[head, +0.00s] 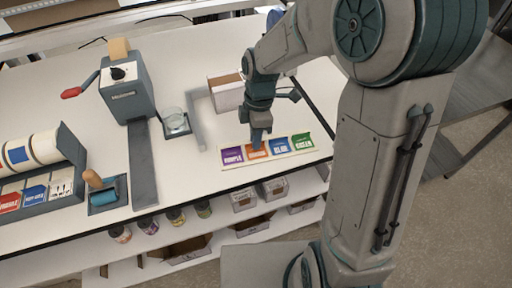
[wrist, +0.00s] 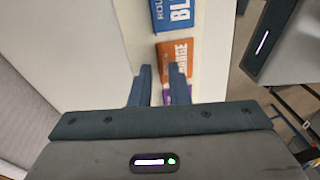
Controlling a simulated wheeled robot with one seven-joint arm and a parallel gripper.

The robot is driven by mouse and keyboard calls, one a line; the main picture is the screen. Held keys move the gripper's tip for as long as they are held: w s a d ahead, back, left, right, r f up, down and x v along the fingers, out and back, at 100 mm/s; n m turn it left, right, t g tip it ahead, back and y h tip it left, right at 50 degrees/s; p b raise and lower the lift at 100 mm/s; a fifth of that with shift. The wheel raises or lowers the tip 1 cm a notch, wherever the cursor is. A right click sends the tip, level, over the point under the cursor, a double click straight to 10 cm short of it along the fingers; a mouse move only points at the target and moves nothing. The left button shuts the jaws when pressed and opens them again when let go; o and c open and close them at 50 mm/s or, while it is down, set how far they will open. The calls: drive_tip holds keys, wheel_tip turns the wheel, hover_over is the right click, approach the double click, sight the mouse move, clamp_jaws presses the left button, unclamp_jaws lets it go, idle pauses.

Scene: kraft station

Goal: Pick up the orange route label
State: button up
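The orange route label (head: 264,152) lies on a pale strip near the table's front edge, between a purple label (head: 232,156) and a blue label (head: 280,147). My gripper (head: 257,147) points down over the orange label and hides part of it in the head view. In the wrist view the orange label (wrist: 179,54) shows just beyond the fingertips. There my gripper (wrist: 161,72) has its two fingers apart with nothing held between them. I cannot tell the exact height of the fingertips above the label.
A green label (head: 302,141) ends the row on the right. A white box (head: 226,94) stands behind the labels. Boxes and jars sit on the shelf below.

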drive_tip(key=shift+f, duration=0.2)
clamp_jaws()
